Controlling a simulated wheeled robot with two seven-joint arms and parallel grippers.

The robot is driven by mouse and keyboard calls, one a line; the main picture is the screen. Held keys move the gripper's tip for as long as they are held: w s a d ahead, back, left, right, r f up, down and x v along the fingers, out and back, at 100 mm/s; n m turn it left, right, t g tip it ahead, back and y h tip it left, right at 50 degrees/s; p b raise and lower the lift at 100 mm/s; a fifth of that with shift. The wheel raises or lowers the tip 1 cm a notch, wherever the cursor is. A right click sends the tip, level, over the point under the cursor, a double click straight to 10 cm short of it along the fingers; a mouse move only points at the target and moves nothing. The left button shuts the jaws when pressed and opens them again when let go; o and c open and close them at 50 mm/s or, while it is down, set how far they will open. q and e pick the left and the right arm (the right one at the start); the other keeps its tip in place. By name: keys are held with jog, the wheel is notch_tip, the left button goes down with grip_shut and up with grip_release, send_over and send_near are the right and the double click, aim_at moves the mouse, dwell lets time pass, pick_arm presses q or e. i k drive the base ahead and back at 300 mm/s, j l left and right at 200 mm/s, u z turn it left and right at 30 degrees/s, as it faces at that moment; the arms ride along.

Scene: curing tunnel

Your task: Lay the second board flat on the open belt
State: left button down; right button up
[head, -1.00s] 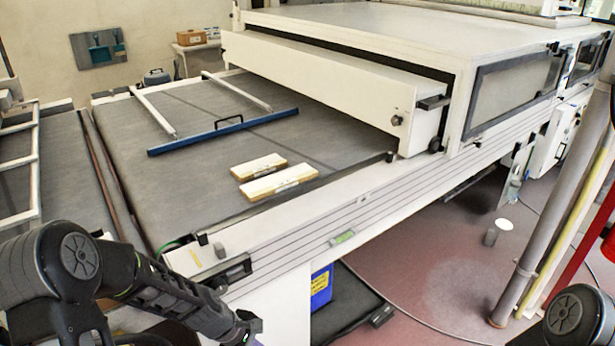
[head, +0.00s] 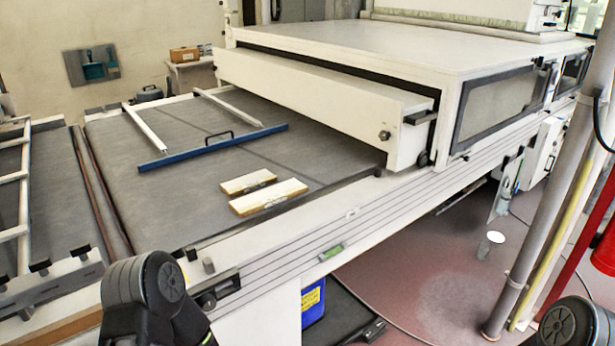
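Two pale wooden boards lie flat and parallel on the open grey belt (head: 150,215), close to its front edge. The far board (head: 248,181) and the near board (head: 268,197) are side by side with a narrow gap. No gripper touches either board. Only an upper part of my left arm shows at the lower left, and a piece of my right arm at the lower right corner. Both grippers are out of the picture.
A blue bar with a handle (head: 213,147) and two white rails lies across the belt beyond the boards. The white tunnel housing (head: 320,105) stands to the right. A grey post (head: 545,220) rises at the right. The belt left of the boards is clear.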

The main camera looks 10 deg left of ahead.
aim_at(249, 205)
jog(key=i+l+u, duration=0.1)
jog(key=i+l, duration=0.65)
jog(key=l, duration=0.2)
jog(key=i+l+u, duration=0.15)
jog(key=i+l, duration=0.25)
